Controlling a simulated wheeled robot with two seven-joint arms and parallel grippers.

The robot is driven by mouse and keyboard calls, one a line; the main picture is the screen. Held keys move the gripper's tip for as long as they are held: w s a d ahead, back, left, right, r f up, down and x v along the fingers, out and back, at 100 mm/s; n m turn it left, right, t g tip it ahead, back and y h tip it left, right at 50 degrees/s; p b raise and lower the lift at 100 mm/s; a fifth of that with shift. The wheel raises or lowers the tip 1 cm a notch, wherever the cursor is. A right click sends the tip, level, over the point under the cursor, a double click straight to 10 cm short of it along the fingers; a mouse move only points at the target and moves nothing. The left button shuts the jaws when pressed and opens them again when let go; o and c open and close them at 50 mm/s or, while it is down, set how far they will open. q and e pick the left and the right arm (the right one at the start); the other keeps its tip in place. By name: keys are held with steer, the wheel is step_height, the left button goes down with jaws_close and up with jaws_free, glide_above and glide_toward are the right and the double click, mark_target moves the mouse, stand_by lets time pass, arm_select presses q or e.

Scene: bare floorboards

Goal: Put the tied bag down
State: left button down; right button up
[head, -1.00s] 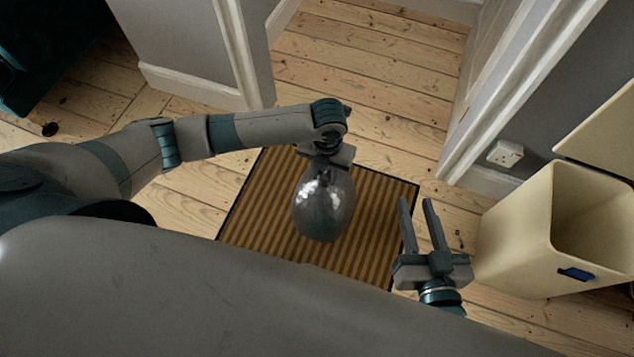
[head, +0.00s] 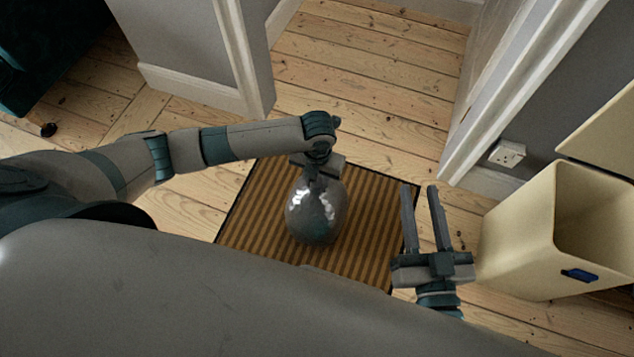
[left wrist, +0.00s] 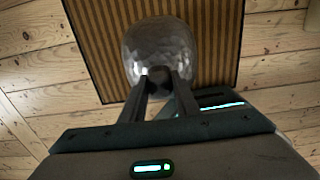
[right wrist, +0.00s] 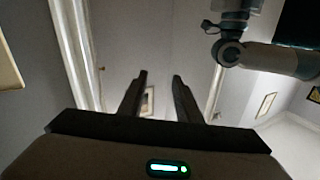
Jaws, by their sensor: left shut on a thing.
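The tied bag (head: 316,213) is a shiny dark grey, rounded bag in the head view, over the brown striped mat (head: 262,215). My left gripper (head: 320,174) is above it, shut on its top. The bag (left wrist: 160,48) hangs from the fingertips in the left wrist view, with the mat (left wrist: 215,60) behind it. I cannot tell whether the bag's underside touches the mat. My right gripper (head: 421,190) is open and empty, right of the mat, its fingers apart; the right wrist view shows nothing between the fingers (right wrist: 160,78).
A cream bin (head: 515,235) with its lid raised stands at the right, near a wall socket (head: 507,154). A doorway with white frames opens behind the mat. Bare floorboards (head: 360,70) are clear beyond it. A dark teal object (head: 40,50) is at the far left.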

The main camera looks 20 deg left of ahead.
arm_select(q)
steer(key=shift+f, duration=0.5)
arm_select(e)
steer(key=shift+s+a+r+t, duration=0.1)
steer(key=shift+r+t, duration=0.3)
steer(key=shift+r, duration=0.3)
arm_select(q)
steer(key=shift+f, duration=0.1)
steer(key=c, duration=1.4)
jaws_free()
steer(key=shift+f, duration=0.1)
steer(key=shift+o, duration=0.2)
steer(key=shift+r, duration=0.5)
step_height(320, 180, up, 10)
steer(key=p, duration=0.2)
steer(key=shift+p, duration=0.3)
steer(key=shift+r, duration=0.65)
arm_select(e)
step_height(320, 180, down, 10)
steer(key=s+d+g+h, duration=0.1)
steer(key=s+d+g, duration=0.1)
steer(key=g, duration=0.4)
steer(key=shift+d+h, duration=0.35)
steer(key=shift+h, duration=0.05)
steer(key=shift+r, duration=0.1)
